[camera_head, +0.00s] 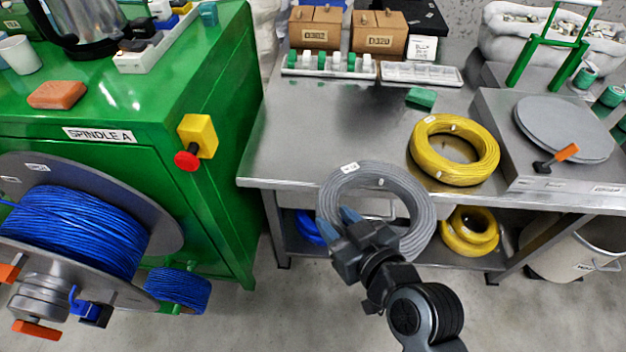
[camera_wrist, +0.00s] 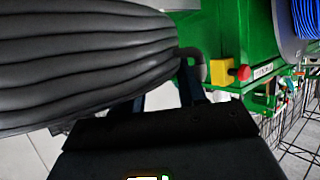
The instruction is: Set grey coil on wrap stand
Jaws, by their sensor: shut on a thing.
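The grey coil (camera_head: 420,210) is a ring of grey cable with a white tag, held tilted in front of the metal table's front edge. My gripper (camera_head: 350,215) is shut on the coil's lower left side. In the wrist view the grey coil (camera_wrist: 80,65) fills the upper left, and its right end lies by my fingers; the exact contact is partly hidden. At the right of the table is a low stand with a round grey plate (camera_head: 565,128) and an orange-handled clamp; I cannot tell for sure whether this is the wrap stand. The plate is bare.
A yellow coil (camera_head: 455,150) lies on the metal table (camera_head: 305,130), left of the round plate. A green frame (camera_head: 550,45) stands behind the plate. Bins and boxes line the table's back. The green cabinet (camera_head: 225,90) with a blue spool is at left.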

